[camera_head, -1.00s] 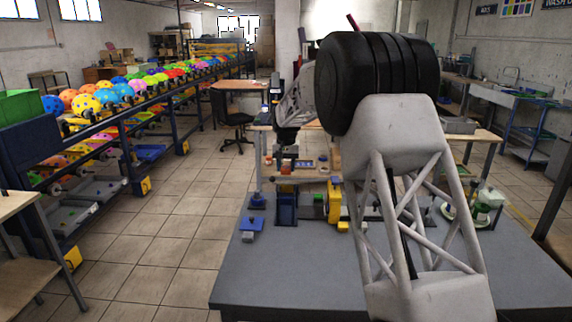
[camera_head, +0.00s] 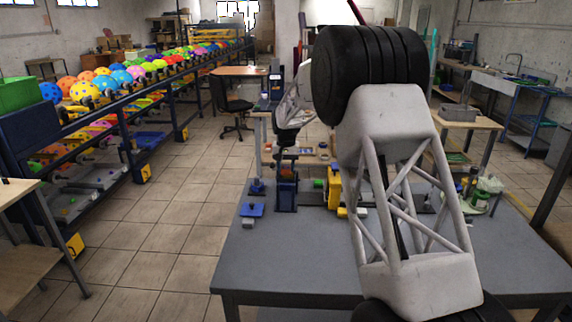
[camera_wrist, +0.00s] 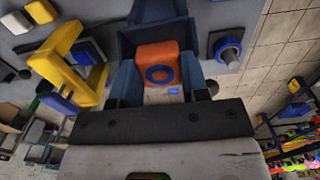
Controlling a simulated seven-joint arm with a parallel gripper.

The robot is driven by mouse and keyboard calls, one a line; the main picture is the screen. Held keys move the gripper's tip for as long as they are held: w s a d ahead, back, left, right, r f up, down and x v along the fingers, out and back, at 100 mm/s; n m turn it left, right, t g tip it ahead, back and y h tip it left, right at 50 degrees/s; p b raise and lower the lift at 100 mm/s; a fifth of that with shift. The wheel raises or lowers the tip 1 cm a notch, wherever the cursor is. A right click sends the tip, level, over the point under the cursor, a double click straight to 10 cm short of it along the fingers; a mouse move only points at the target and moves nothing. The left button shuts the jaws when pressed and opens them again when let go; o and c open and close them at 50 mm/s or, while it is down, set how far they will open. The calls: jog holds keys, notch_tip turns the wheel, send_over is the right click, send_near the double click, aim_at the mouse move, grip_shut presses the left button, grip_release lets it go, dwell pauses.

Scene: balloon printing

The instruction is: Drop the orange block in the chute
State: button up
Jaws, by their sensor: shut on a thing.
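The orange block (camera_wrist: 158,65) has a blue ring on its face. In the wrist view it sits between the two blue-grey fingers of my gripper (camera_wrist: 158,76), which is shut on it. A blue upright box (camera_head: 287,193), which looks like the chute, stands at the back left of the grey table. In the head view my gripper (camera_head: 288,157) is just above this box, with a bit of orange showing. In the wrist view blue walls (camera_wrist: 155,37) lie behind the block. I cannot tell whether the block is inside the opening.
A yellow frame (camera_head: 334,189) stands right of the blue box, and a blue pad with a knob (camera_head: 252,209) lies left of it. A green-and-white fixture (camera_head: 480,195) is at the right. The table's front (camera_head: 290,265) is clear. A balloon rack (camera_head: 125,125) stands left.

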jog(key=shift+f, duration=0.15)
jog(key=o, duration=0.7)
jog(key=shift+o, duration=0.9)
jog(key=shift+r, duration=3.95)
